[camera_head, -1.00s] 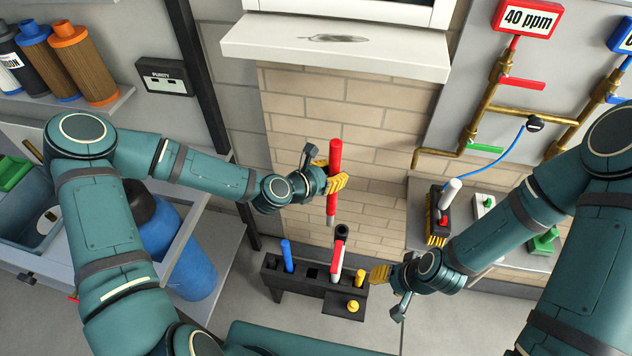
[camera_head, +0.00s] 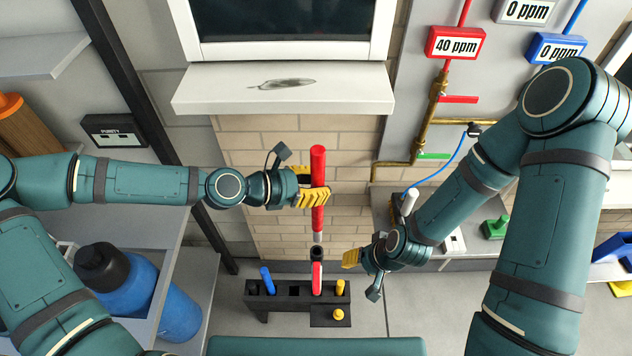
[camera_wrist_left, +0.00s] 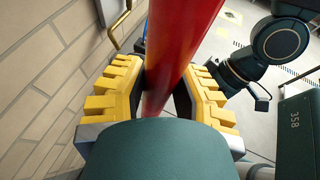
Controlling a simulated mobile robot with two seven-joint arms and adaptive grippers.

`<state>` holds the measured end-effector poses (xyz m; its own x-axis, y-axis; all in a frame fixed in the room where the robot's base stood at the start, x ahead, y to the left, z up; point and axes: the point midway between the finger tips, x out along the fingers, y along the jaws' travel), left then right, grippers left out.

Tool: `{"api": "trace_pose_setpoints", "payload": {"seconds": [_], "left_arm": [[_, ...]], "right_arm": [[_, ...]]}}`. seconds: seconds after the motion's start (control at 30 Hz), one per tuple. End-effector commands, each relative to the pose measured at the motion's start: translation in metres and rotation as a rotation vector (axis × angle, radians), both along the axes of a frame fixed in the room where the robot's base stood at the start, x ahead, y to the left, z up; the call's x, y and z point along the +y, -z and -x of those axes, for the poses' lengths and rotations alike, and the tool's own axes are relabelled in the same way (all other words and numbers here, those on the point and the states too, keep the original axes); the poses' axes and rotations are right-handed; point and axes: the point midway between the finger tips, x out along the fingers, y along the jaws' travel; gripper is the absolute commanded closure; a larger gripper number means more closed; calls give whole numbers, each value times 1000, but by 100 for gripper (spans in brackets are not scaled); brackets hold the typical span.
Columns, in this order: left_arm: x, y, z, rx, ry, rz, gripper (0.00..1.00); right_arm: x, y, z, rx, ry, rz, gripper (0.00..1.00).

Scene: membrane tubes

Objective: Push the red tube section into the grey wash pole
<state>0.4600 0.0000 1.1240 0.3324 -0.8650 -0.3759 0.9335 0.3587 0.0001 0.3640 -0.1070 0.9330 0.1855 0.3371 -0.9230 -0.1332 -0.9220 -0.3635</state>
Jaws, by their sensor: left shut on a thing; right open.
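The red tube section (camera_head: 318,212) is upright in my left gripper (camera_head: 313,188), with a grey lower end (camera_head: 318,237). In the left wrist view, the yellow-padded fingers (camera_wrist_left: 162,95) are shut on the red tube (camera_wrist_left: 178,45). Directly below its tip is a dark open-topped collar (camera_head: 317,254) above a red-and-white upright piece (camera_head: 317,278) in the black rack. Tip and collar look lined up; I cannot tell whether they touch. I cannot clearly make out the grey wash pole. My right gripper (camera_head: 362,275) is open and empty, right of the collar.
The black rack (camera_head: 285,300) also holds a blue tube (camera_head: 267,280) and a yellow one (camera_head: 340,288). A window sill (camera_head: 285,88) juts out above the red tube. A shelf with blue bottles (camera_head: 130,280) is at the left. Brass pipes and ppm displays (camera_head: 456,43) are at the right.

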Motion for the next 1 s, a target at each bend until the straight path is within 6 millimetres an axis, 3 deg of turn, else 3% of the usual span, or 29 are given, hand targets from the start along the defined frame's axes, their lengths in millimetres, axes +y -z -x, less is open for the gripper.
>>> {"api": "trace_pose_setpoints", "payload": {"seconds": [0.17, 0.7, 1.0], "left_arm": [[1, 0, 0, 0, -2, 0, 100], [0, 47, 0, 0, -2, 1, 100], [1, 58, 0, -1, -3, 0, 100]], "right_arm": [[0, 0, 0, 0, 0, 0, 53], [0, 27, 1, 0, 4, 2, 53], [0, 34, 0, -1, 5, 3, 53]]}}
